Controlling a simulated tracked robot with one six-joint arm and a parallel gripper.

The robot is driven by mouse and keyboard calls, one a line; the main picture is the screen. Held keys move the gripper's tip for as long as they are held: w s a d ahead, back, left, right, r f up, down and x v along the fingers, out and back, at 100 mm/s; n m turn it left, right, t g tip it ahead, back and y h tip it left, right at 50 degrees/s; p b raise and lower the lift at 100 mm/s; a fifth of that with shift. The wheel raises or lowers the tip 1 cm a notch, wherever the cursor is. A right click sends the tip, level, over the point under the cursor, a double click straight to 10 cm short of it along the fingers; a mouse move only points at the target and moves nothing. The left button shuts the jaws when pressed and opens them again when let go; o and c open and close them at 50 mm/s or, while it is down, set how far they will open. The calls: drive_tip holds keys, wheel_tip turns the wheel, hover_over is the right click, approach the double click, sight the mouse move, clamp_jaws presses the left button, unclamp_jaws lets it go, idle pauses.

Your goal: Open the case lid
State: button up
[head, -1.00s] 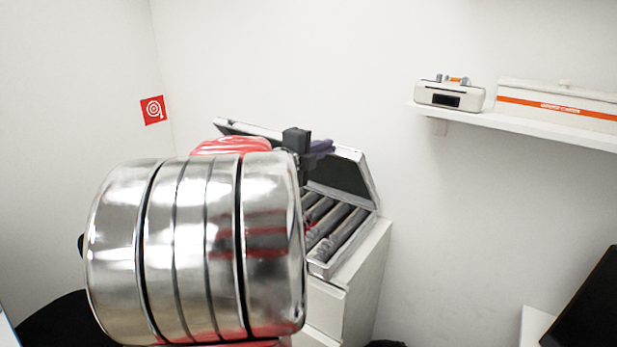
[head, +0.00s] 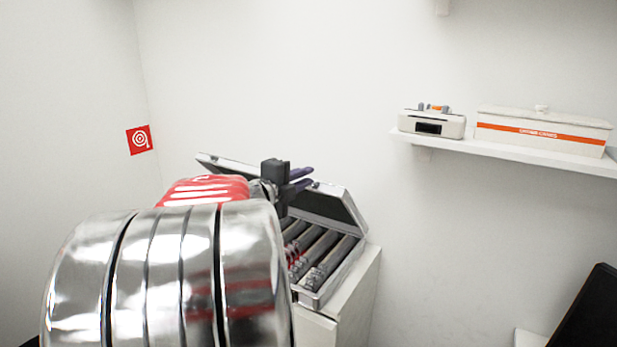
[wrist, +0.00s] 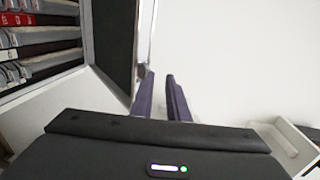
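The silver-edged case (head: 337,287) stands on a white cabinet, with several grey rolls inside. Its lid (head: 347,210) is tilted partly open, dark on its inner face. My gripper (head: 308,178) is at the lid's upper edge, its two purple fingers pointing right. In the wrist view the fingers (wrist: 161,90) are apart with white wall showing between them. There the lid (wrist: 114,38) stands just left of the left finger, very close to its tip; I cannot tell whether they touch. My arm hides the case's left part in the head view.
The white cabinet (head: 352,300) carries the case. A wall shelf (head: 500,151) at the right holds a white device (head: 432,123) and a white box with an orange stripe (head: 545,133). A dark panel (head: 588,315) stands at the lower right. The wall between is bare.

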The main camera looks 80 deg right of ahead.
drive_tip(key=v, duration=1)
drive_tip(key=shift+w+a, duration=0.2)
drive_tip(key=shift+a, duration=0.05)
drive_tip(key=shift+w, duration=0.1)
drive_tip(key=w+a+f+m+t+y, duration=0.3)
drive_tip(key=w+a+f+m+t, duration=0.1)
drive_tip(key=w+a+m, duration=0.5)
drive_tip(key=w+a+f+m+t+y, duration=0.2)
drive_tip(key=w+a+f+m+t, duration=0.35)
drive_tip(key=a, duration=0.65)
drive_tip(key=w+a+f+m+y, duration=0.1)
drive_tip(key=a+m, duration=0.4)
drive_tip(key=a, duration=0.5)
drive_tip(key=w+a+f+m+t+y, duration=0.1)
drive_tip(key=a+f+m+y, duration=0.3)
drive_tip(key=a, duration=0.7)
drive_tip(key=w+a+f+m+t+y, duration=0.1)
drive_tip(key=a+f+m+y, duration=0.1)
drive_tip(key=a+m+y, duration=0.3)
drive_tip(key=a+m, duration=0.3)
drive_tip(key=a, duration=0.2)
drive_tip(key=shift+a+f, duration=0.15)
drive_tip(key=shift+a, duration=0.15)
drive_tip(key=shift+w+d, duration=0.1)
